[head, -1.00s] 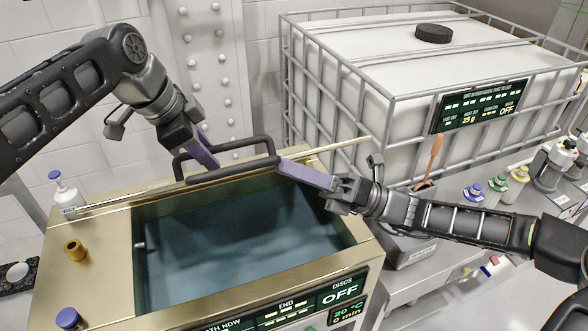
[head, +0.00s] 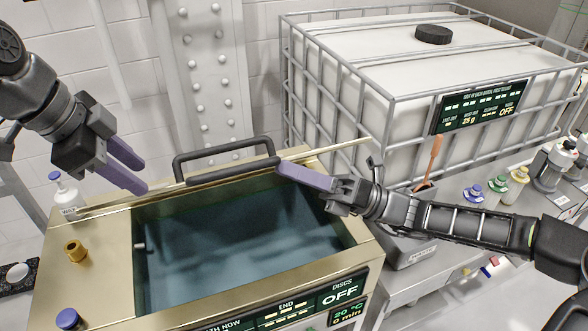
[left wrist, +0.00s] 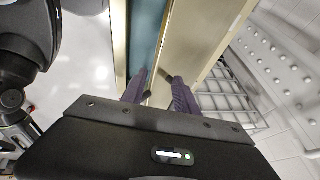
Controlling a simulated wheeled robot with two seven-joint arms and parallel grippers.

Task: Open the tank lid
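The brass tank (head: 85,270) stands open with blue-grey liquid (head: 240,240) showing inside. Its lid (head: 335,150) appears as a thin brass strip, seen nearly edge-on along the back rim. The black lid handle (head: 225,149) sits at the back, near the middle of that strip. My left gripper (head: 144,178) is open and empty, left of the handle and apart from it; its two spread fingers also show in the left wrist view (left wrist: 158,78). My right gripper (head: 281,167) has its purple tip beside the handle's right end. Contact and finger gap there are unclear.
A white caged container (head: 345,85) stands behind right. A brass fitting (head: 75,250) and a blue cap (head: 68,318) are on the tank's left side. Several bottles (head: 497,185) stand right.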

